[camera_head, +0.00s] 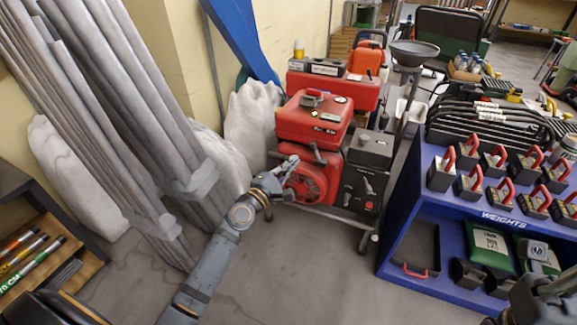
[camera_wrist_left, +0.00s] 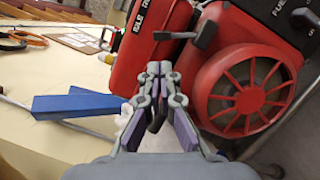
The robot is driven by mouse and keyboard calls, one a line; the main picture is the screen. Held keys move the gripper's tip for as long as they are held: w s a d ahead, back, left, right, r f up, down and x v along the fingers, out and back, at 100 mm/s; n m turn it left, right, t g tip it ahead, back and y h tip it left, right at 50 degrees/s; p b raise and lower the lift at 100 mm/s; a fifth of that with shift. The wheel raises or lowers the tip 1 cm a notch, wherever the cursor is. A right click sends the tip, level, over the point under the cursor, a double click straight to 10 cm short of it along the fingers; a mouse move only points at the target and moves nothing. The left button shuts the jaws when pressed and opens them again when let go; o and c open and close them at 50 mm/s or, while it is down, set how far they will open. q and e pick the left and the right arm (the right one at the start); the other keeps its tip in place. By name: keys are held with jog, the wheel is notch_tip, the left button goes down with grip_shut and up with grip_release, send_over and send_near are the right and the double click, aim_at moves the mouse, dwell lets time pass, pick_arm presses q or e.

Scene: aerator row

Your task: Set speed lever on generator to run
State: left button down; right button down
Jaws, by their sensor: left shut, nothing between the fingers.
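The red generator (camera_head: 312,122) stands on a wheeled frame, with a round red slotted cover (camera_head: 306,184) and a black panel (camera_head: 364,186) on its front. In the left wrist view, a dark lever with a flat grey end (camera_wrist_left: 206,34) sticks out above the round cover (camera_wrist_left: 240,90). My left gripper (camera_head: 291,162) is shut and empty in front of the generator. In the wrist view its fingertips (camera_wrist_left: 160,68) are just below and left of the lever, seemingly apart from it.
Grey pipes (camera_head: 120,100) and white sacks (camera_head: 252,120) stand left of the generator. A blue weights rack (camera_head: 400,240) stands at right. Bare floor (camera_head: 310,270) lies in front. A dark part, probably my right gripper (camera_head: 545,290), shows at lower right.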

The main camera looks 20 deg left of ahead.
aim_at(317, 154)
pick_arm(q)
jog(key=x, duration=0.6)
jog(key=shift+f+b, duration=0.1)
jog(key=shift+b, duration=0.3)
